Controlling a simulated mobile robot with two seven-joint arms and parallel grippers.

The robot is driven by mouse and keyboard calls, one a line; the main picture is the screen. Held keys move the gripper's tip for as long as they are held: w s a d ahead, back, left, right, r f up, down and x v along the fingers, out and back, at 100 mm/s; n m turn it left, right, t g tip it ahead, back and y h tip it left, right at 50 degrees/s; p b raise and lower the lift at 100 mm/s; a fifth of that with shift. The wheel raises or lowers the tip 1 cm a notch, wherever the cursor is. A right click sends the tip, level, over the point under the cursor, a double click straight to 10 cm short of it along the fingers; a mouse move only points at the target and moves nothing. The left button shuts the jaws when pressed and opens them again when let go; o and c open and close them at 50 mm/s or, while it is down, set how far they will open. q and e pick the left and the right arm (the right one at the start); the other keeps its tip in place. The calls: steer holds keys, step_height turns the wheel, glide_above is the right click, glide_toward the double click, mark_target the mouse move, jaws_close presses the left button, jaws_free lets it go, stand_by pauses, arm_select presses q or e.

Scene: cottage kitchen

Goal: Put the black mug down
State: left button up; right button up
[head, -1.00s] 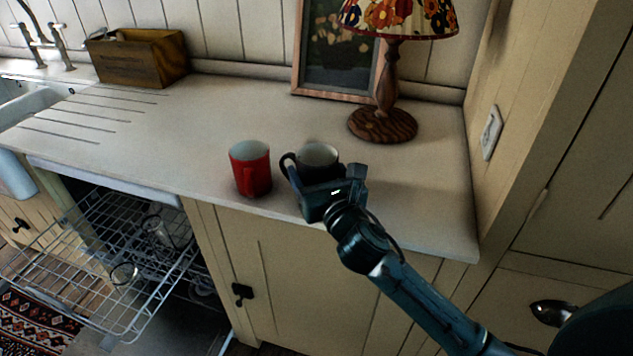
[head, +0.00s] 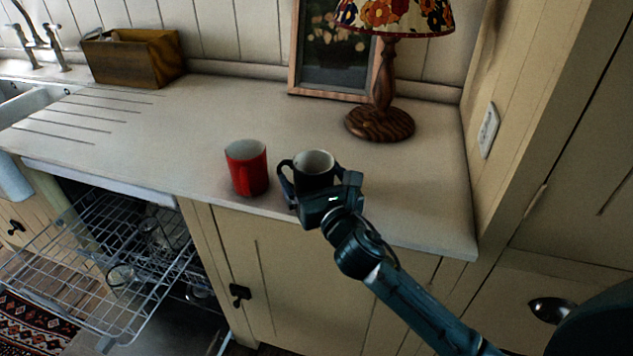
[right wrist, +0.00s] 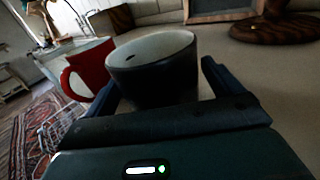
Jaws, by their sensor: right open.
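The black mug (head: 313,172) stands upright on the pale countertop (head: 200,120), near its front edge. Its inside is white and its handle points left in the head view. My right gripper (head: 328,190) is at the mug's near side, with its jaws open. In the right wrist view the mug (right wrist: 153,75) sits between the two fingers (right wrist: 160,88), one on each side. Whether a finger touches it I cannot tell. My left gripper is not in view.
A red mug (head: 247,168) stands just left of the black mug. A lamp (head: 381,110) and a picture frame (head: 335,60) stand behind. A wooden box (head: 130,58) is at the back left. An open dishwasher rack (head: 100,270) is below left. The counter right of the mug is clear.

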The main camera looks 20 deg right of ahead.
steer(key=s+d, duration=0.1)
steer(key=s, duration=1.1)
steer(key=shift+r+b, duration=0.2)
steer(key=shift+b, duration=0.15)
steer(key=shift+s+f, duration=0.1)
